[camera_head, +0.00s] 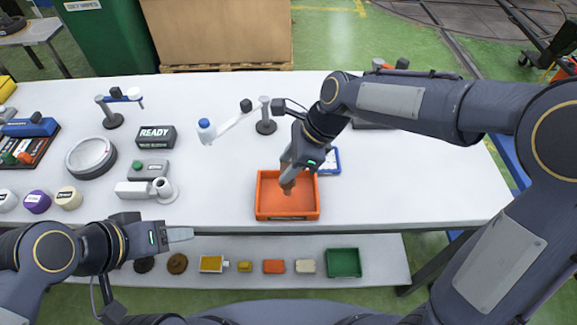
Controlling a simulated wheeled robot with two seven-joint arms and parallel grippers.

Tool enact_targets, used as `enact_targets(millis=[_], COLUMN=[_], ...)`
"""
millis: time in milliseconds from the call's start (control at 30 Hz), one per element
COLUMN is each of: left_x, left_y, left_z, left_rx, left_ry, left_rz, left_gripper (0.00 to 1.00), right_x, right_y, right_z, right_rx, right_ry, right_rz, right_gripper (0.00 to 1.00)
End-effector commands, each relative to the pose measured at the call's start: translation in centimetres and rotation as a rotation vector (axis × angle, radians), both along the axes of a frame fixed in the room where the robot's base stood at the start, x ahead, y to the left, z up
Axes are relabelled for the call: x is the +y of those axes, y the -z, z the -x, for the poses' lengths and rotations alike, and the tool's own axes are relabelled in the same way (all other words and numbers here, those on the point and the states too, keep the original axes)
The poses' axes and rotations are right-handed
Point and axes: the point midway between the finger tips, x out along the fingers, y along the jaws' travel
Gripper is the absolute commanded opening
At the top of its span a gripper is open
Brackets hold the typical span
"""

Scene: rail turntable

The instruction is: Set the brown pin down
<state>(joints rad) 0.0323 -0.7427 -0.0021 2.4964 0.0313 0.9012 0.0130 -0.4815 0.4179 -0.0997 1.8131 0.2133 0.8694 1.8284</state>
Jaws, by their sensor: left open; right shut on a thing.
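The brown pin (287,185) is in the head view, held upright or nearly so at the fingertips of my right gripper (289,178). The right gripper is shut on it, over the orange tray (288,215). The pin's top is partly hidden by the fingers. I cannot tell whether its lower end touches the tray floor. My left gripper (190,234) is open and empty at the table's front edge, left of the tray.
A blue-edged item (330,161) lies just behind the tray. A READY sign (155,136), a round dish (91,157) and a grey device (148,170) stand to the left. A lower shelf (215,280) holds several small items. The table (400,190) is clear right of the tray.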

Motion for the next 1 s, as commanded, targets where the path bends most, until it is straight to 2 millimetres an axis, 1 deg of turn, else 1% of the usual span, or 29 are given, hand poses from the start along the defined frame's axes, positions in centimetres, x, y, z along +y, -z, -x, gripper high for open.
enact_targets(millis=[33,100,333,467,500,633,900,1000], left_x=[-0.01,0.0,0.0,0.0,-0.01,0.0,0.0,0.0], left_y=[0.12,0.13,0.11,0.27,0.22,0.22,0.19,0.03], left_z=[0.0,0.0,0.0,-0.01,-0.01,0.0,0.0,0.0], left_rx=[0.0,0.0,0.0,0.0,0.0,0.0,0.0,0.0], left_ry=[0.0,0.0,0.0,0.0,0.0,0.0,0.0,0.0], left_rz=[0.0,0.0,0.0,0.0,0.0,0.0,0.0,0.0], left_gripper=[0.52,0.52,0.52,0.52,0.52,0.52,0.52,0.52], right_x=[-0.04,-0.04,-0.01,0.0,-0.02,-0.01,-0.01,-0.07], right_y=[0.9,1.47,1.47,1.85,1.82,1.8,1.73,1.2], right_z=[0.05,0.03,0.03,0.04,0.05,0.05,0.05,0.01], right_rx=[0.003,0.0,-0.001,-0.001,0.0,0.0,-0.001,-0.002], right_ry=[0.001,0.001,0.0,0.0,0.0,0.0,0.0,0.0], right_rz=[0.001,0.0,0.0,0.0,0.0,0.0,0.0,-0.001], right_gripper=[0.0,0.0,0.0,0.0,0.43,0.6,0.61,0.61])
